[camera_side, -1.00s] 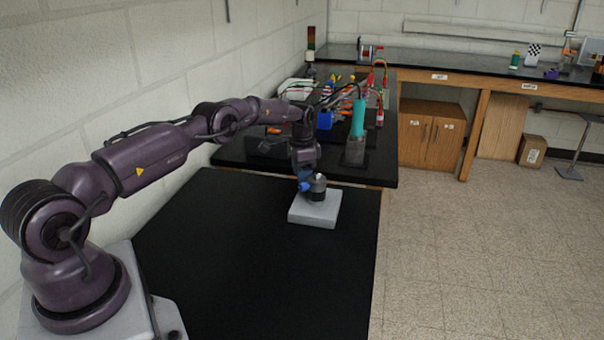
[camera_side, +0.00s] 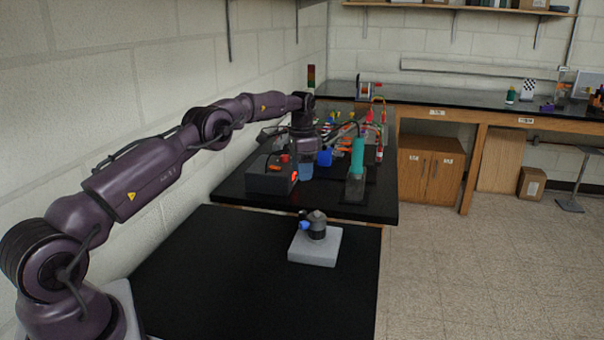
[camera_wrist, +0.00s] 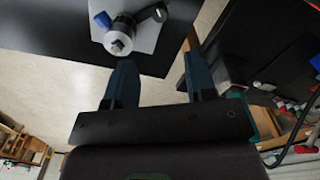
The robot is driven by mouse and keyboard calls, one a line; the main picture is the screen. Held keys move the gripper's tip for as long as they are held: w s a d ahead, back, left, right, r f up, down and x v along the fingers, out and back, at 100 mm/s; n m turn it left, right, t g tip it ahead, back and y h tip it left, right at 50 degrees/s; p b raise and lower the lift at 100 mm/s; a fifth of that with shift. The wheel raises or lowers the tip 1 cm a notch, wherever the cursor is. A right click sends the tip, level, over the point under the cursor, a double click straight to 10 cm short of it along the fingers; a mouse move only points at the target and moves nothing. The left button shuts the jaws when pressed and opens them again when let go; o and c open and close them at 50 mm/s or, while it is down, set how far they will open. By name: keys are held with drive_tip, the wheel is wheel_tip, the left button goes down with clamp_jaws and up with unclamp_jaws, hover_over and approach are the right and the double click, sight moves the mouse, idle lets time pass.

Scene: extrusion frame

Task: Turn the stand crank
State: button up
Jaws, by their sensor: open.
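A dark box with a red light (camera_side: 268,180) and a teal cylinder (camera_side: 357,156) stand on the black bench behind the crank, with cables and several small parts. The near black table (camera_side: 245,285) is bare around the base.

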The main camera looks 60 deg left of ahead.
drive_tip(key=shift+a, duration=0.2)
drive_tip(key=c, duration=0.3)
drive_tip(key=shift+n, duration=0.4)
drive_tip(key=s+a+r, duration=0.2)
drive_tip(key=a, duration=0.1)
drive_tip(key=shift+s+a+r, duration=0.2)
drive_tip(key=shift+s+r, duration=0.05)
drive_tip(key=shift+s, duration=0.1)
clamp_jaws()
drive_tip(key=s+d+f+n+t+y, duration=0.1)
drive_tip(key=s+d+f+n+t, duration=0.45)
drive_tip(key=s+f+n, duration=0.55)
drive_tip(key=w+a+f+n, duration=0.1)
drive_tip(key=w, duration=0.1)
drive_tip(key=w+a+f+n+t+y, duration=0.1)
drive_tip(key=w+f+n, duration=0.1)
drive_tip(key=w+a+f+n, duration=0.1)
drive_tip(key=w+f, duration=0.1)
drive_tip(key=w, duration=0.1)
drive_tip(key=shift+a+n+t+y, duration=0.15)
drive_tip(key=shift+n+t+y, duration=0.15)
drive_tip(key=shift+n, duration=0.1)
drive_tip(key=shift+w+d+r, duration=0.1)
drive_tip(key=shift+w+d, duration=0.15)
drive_tip(key=shift+w, duration=0.35)
drive_tip(key=shift+w+d+r, duration=0.1)
drive_tip(key=shift+w+d, duration=0.1)
drive_tip(key=shift+w, duration=0.35)
drive_tip(key=shift+w+d, duration=0.15)
drive_tip(key=shift+w, duration=0.45)
